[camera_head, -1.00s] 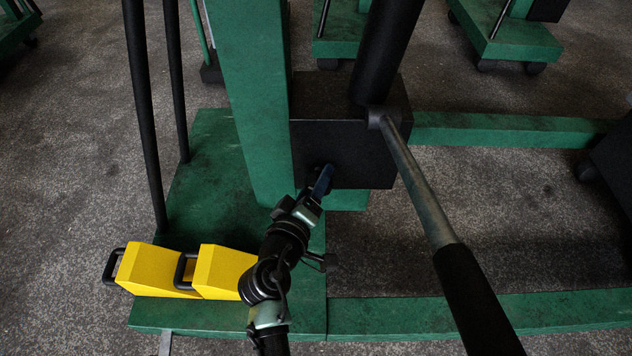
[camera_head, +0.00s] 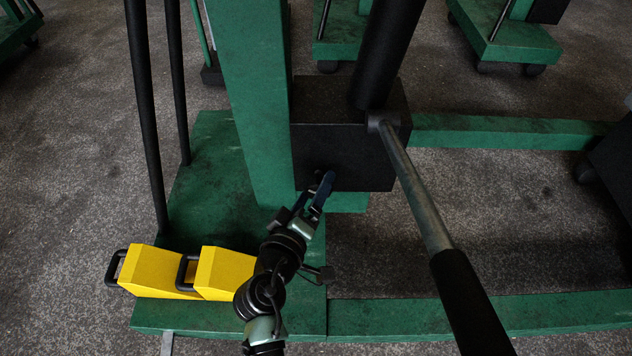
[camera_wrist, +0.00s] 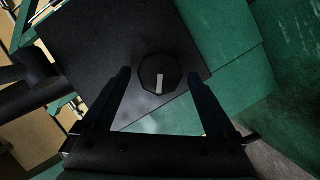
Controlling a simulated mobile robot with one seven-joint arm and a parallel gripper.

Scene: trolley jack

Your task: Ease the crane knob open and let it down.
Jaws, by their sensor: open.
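The crane knob is a dark, many-sided knob (camera_wrist: 159,77) with a white mark on its face, in the middle of the wrist view. It sits on the face of the black block (camera_head: 345,150) at the foot of the green post. My gripper (camera_wrist: 160,85) is open, with one finger on either side of the knob and gaps between fingers and knob. In the head view my gripper (camera_head: 320,184) is at the lower left of the black block, its fingers hiding most of the knob there. I cannot tell whether a finger touches it.
A long pump handle (camera_head: 415,185) slants down to the right of my arm. Two yellow wedges (camera_head: 226,272) lie on the green base (camera_head: 215,150) at left. The green post (camera_head: 250,100) rises beside the block. Green legs (camera_head: 500,130) run off to the right.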

